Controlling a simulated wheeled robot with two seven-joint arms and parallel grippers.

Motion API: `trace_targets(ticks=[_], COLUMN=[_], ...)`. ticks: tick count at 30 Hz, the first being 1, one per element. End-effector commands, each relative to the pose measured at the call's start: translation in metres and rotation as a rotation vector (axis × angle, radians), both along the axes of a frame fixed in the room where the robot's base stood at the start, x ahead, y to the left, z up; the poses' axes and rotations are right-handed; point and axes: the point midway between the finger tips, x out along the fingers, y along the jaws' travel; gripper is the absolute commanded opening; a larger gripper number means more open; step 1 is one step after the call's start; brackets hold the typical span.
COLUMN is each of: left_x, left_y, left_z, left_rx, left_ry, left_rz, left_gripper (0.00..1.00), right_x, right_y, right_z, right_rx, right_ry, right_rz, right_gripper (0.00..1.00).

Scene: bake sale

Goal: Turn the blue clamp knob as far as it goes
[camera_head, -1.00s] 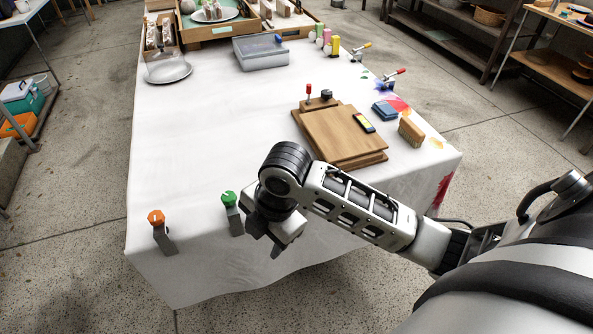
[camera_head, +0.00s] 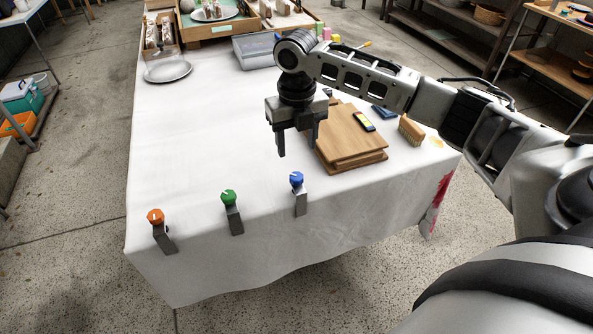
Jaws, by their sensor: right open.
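The blue clamp knob (camera_head: 296,179) sits on top of a grey clamp at the table's front edge, with a light mark on its face. A green knob (camera_head: 229,197) and an orange knob (camera_head: 155,216) sit on similar clamps to its left. My right gripper (camera_head: 297,148) is open and empty, pointing down above and behind the blue knob, apart from it. The knob is in full view. My left gripper is not in view.
Stacked wooden boards (camera_head: 348,140) lie just right of my right gripper, with a brush (camera_head: 411,131) beyond them. The white tablecloth (camera_head: 200,140) is clear to the left.

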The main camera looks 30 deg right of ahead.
Motion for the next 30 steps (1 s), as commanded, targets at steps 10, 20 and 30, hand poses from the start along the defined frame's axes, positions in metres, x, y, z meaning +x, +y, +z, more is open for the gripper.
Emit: trace_targets(ticks=[10, 20, 30], left_x=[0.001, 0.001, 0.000], left_y=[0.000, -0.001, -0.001], left_z=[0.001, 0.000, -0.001], left_rx=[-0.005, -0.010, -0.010], left_ry=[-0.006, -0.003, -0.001], left_rz=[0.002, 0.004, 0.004], left_gripper=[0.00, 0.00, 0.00], right_x=[-0.001, 0.000, 0.000], right_y=[0.001, 0.001, 0.001], right_z=[-0.071, -0.092, -0.091], right_rx=[-0.001, 0.000, 0.000], right_ry=[0.002, -0.001, -0.001], right_rz=[0.000, 0.001, 0.000], right_gripper=[0.52, 0.52, 0.16])
